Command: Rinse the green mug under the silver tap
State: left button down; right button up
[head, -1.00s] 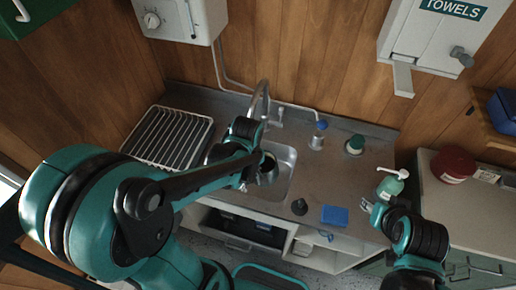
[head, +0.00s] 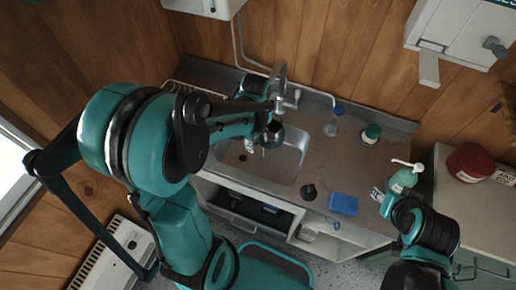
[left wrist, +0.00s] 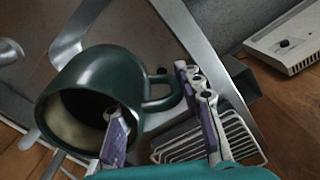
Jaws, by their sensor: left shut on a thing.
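The dark green mug (head: 275,134) is over the sink basin (head: 290,165), close below the silver tap (head: 281,72). In the left wrist view the mug (left wrist: 95,95) fills the middle, its mouth to the lower left and its handle to the right. My left gripper (head: 258,140) is shut on it. In the left wrist view, one finger of this gripper (left wrist: 160,125) is inside the mouth and the other is outside by the handle. I see no clear water stream. My right gripper (head: 384,202) is at a green pump bottle (head: 402,180); whether it grips it is unclear.
A blue sponge (head: 343,204) and a small black object (head: 309,191) lie near the counter's front edge. A blue-capped bottle (head: 334,122) and a green-topped container (head: 371,134) stand right of the tap. The drying rack (left wrist: 215,140) is partly hidden behind my left arm.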

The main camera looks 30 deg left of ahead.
pick_arm(q)
jog(key=w+a+f+b, duration=0.1)
jog(key=w+a, duration=0.3)
jog(key=w, duration=0.1)
jog(key=shift+f+b, duration=0.2)
jog(key=shift+b, duration=0.15)
jog(key=shift+w, duration=0.1)
jog(key=shift+d, duration=0.1)
dwell(0.4)
jog(key=shift+w+d, duration=0.4)
jog(key=shift+s+a, duration=0.15)
jog(key=shift+s+a, duration=0.3)
jog(key=shift+a, duration=0.05)
jog(key=shift+w+d, duration=0.2)
jog(key=shift+w+d, duration=0.25)
jog(key=shift+d, duration=0.05)
dwell(0.3)
